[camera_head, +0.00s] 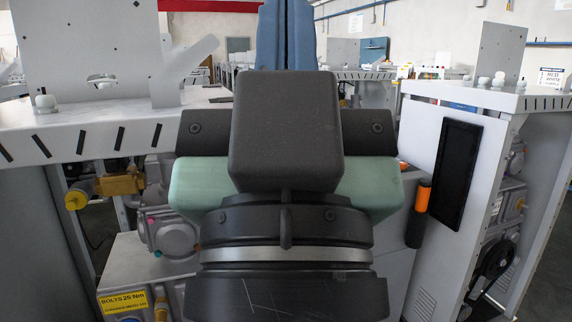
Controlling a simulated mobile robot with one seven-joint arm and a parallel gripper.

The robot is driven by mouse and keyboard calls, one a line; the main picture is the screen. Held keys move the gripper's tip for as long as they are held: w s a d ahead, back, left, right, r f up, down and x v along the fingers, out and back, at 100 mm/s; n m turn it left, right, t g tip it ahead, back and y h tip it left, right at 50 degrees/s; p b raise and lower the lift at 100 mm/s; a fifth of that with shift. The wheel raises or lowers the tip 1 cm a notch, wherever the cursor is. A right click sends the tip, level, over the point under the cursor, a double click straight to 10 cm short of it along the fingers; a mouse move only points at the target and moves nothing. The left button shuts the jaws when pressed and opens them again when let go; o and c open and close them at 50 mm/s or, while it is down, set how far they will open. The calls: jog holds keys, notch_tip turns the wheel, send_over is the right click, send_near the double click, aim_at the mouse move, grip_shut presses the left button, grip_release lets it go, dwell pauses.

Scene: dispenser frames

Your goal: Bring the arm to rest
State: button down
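My arm fills the middle of the head view, seen from close up. A dark grey block, pale green side parts and a black round body with a silver ring show. A blue upright part stands behind the block at the top; I cannot tell if it is part of my arm. My gripper's fingers do not show, and the arm hides what is directly behind it.
A white-topped dispenser frame (180,118) stands on the left, with pumps and yellow fittings below. Another white frame (490,98) stands on the right, with a black panel (455,175) and an orange-and-black handle (419,212). More frames stand behind. Dark floor shows at lower right.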

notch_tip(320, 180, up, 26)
jog(key=p, duration=2.3)
jog(key=shift+p, duration=0.4)
